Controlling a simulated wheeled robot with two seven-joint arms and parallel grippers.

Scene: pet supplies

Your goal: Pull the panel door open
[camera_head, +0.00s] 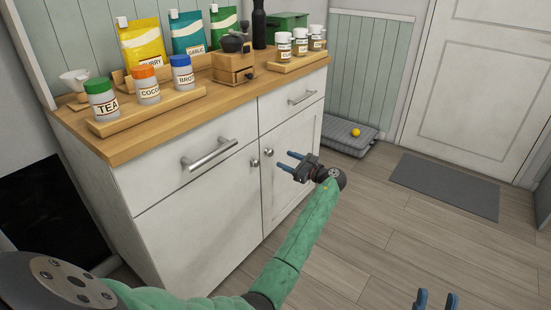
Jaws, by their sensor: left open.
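The white cabinet (170,195) has two panel doors below its drawers. The left panel door (200,222) and the right panel door (298,150) are both shut. Each has a small round metal knob near the seam: the left knob (254,163) and the right knob (268,152). My left gripper (284,160) is open and empty, in front of the right door.
Drawers with bar handles (209,155) sit above the doors. Jars, pouches and a grinder (233,66) stand on the wooden top (130,146). A grey pet bed (345,140) with a yellow ball (356,132), a mat (445,185) and a white room door (475,80) lie beyond.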

